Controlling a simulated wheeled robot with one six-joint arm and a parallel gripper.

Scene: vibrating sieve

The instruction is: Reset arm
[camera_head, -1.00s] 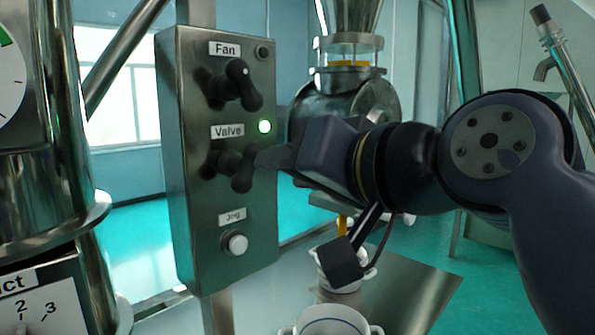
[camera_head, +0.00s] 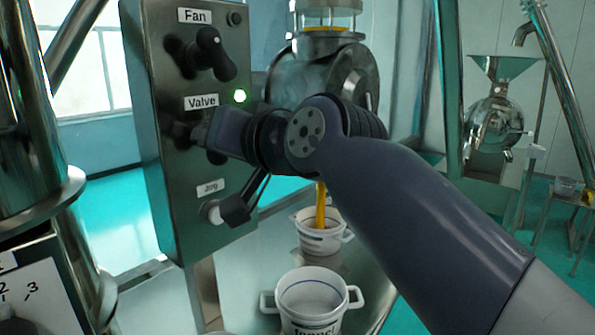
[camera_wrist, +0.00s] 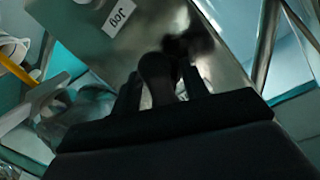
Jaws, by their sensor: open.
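My gripper (camera_wrist: 162,88) is open at the Valve knob (camera_wrist: 157,70) on the steel control panel (camera_head: 165,215). In the wrist view its two fingers lie on either side of the dark knob. I cannot tell whether they touch it. In the head view my gripper (camera_head: 205,130) is in front of the Valve row and hides most of that knob. The green lamp (camera_head: 239,96) beside the Valve label is lit.
The Fan knob (camera_head: 212,54) is above and the Jog button (camera_head: 212,212) below. Yellow material (camera_head: 320,205) runs from the machine's outlet into a white pot (camera_head: 318,240). A second white pot (camera_head: 310,293) stands nearer on the steel table.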

